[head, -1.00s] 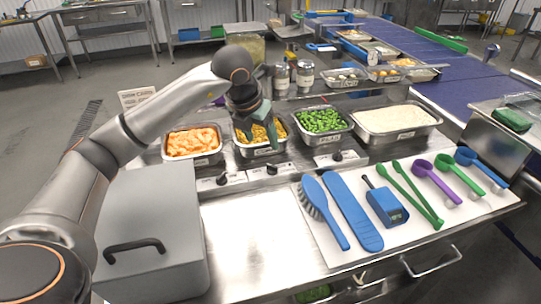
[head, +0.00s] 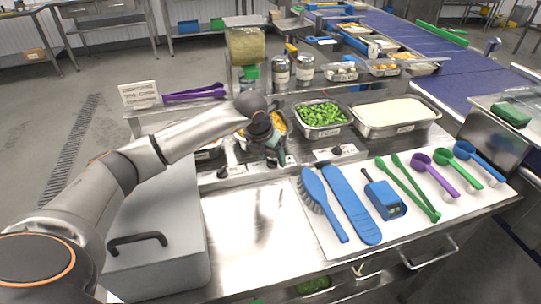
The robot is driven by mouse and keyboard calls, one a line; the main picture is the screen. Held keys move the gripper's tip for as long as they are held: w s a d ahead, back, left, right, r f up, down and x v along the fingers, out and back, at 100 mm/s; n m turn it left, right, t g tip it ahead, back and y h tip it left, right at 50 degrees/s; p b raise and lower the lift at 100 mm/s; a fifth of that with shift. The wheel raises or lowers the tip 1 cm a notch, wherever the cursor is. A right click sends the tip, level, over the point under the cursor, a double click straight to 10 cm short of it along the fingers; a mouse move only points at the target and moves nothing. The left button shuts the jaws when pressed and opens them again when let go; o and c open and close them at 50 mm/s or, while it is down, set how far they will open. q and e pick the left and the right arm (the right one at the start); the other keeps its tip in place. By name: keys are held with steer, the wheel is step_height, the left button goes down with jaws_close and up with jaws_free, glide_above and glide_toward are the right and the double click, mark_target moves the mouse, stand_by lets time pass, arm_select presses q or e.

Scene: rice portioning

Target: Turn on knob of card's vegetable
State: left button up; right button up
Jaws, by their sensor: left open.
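My left gripper (head: 276,154) is open, pointing down at the front control strip, in front of the pan of yellow vegetable (head: 279,121). The gripper and wrist hide most of that pan and the middle knob; I cannot tell whether the fingers touch the knob. A left knob (head: 222,173) and a right knob (head: 337,151) show on the strip. The pan of green vegetable (head: 321,114) stands behind the right knob. My forearm hides nearly all of the orange vegetable pan at left. A white card (head: 139,94) stands at the back left; its writing is too small to read.
A pan of white rice (head: 394,113) stands at the right. A blue brush (head: 323,205), a blue spatula (head: 351,205), a blue device (head: 385,200) and several scoops lie on a white mat. A grey lidded box (head: 160,215) stands front left. Bare steel counter lies between.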

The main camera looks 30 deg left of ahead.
arm_select(q)
jaws_close()
stand_by(0.4)
